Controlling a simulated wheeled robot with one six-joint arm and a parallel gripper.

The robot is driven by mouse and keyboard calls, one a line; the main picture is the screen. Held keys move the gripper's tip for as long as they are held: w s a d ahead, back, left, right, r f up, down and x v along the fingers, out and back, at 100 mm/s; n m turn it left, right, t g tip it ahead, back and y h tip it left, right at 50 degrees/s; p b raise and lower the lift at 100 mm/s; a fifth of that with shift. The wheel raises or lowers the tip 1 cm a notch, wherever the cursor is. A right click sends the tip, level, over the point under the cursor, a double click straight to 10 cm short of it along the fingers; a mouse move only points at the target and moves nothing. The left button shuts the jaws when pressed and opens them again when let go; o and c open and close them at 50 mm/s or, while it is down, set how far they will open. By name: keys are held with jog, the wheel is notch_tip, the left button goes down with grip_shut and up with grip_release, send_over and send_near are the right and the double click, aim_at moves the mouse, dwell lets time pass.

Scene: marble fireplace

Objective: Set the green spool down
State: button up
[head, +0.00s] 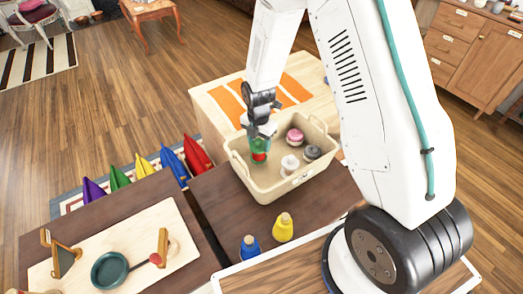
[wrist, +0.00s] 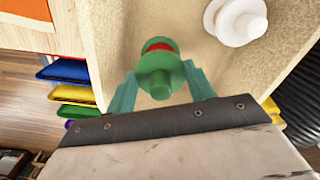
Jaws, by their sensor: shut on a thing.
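The green spool (head: 259,146) is upright, with red showing low on it, inside the beige bin (head: 271,197) near its left end. My gripper (head: 261,133) reaches down from above and is shut on the spool. In the wrist view the green spool (wrist: 158,72) sits between the two fingers of my gripper (wrist: 162,88), above the bin's floor. I cannot tell whether its base touches the floor.
The bin also holds a white spool (head: 289,165), a pink spool (head: 295,136) and a dark grey spool (head: 312,152). Blue (head: 250,248) and yellow (head: 283,228) bottle-shaped pieces stand in front of the bin. The bin's middle floor has some free room.

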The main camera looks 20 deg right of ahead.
aim_at(259, 150)
jog(key=shift+f, duration=2.05)
jog(key=shift+f, duration=0.15)
jog(key=o, duration=1)
